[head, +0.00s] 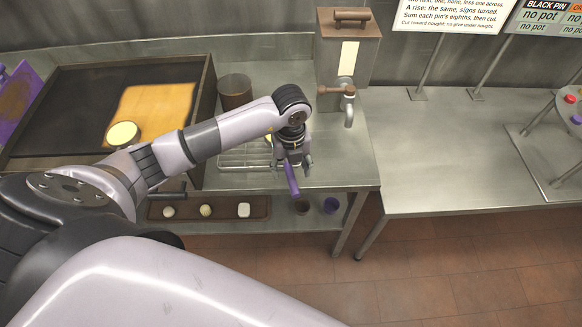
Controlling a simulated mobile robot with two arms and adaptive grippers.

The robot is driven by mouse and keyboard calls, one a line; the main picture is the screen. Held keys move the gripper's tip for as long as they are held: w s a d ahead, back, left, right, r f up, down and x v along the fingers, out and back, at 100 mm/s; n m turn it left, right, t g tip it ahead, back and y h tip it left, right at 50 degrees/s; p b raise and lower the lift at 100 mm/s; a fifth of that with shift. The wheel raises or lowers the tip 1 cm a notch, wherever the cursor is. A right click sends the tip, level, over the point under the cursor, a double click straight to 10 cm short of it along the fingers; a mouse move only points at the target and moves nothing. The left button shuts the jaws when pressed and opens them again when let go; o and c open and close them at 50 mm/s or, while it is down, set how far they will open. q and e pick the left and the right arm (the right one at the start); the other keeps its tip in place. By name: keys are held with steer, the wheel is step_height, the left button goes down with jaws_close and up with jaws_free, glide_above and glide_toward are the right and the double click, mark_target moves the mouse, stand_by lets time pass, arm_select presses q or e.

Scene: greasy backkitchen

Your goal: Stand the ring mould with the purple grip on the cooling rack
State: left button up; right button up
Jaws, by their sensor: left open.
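My left gripper (295,164) points down over the right end of the wire cooling rack (232,158), near the counter's front edge. Its fingers are apart. A purple grip (292,181) shows between and just below the fingers, slanting toward the front edge. It does not look clamped. The ring that belongs to this grip is mostly hidden behind my gripper and wrist, so I cannot tell whether it stands on the rack. A small yellow bit shows beside the wrist. My right gripper is out of view.
A griddle (88,85) with a yellow patch and a round cream-topped piece (123,134) stands left. A brown pot (234,92) and a tapped urn (346,55) stand behind. A lower shelf holds a brown tray (225,209). The right counter (430,150) is largely clear.

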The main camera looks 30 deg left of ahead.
arm_select(q)
steer(key=shift+r+p, duration=1.05)
steer(key=shift+r, duration=0.55)
step_height(320, 180, up, 7)
steer(key=p, duration=0.5)
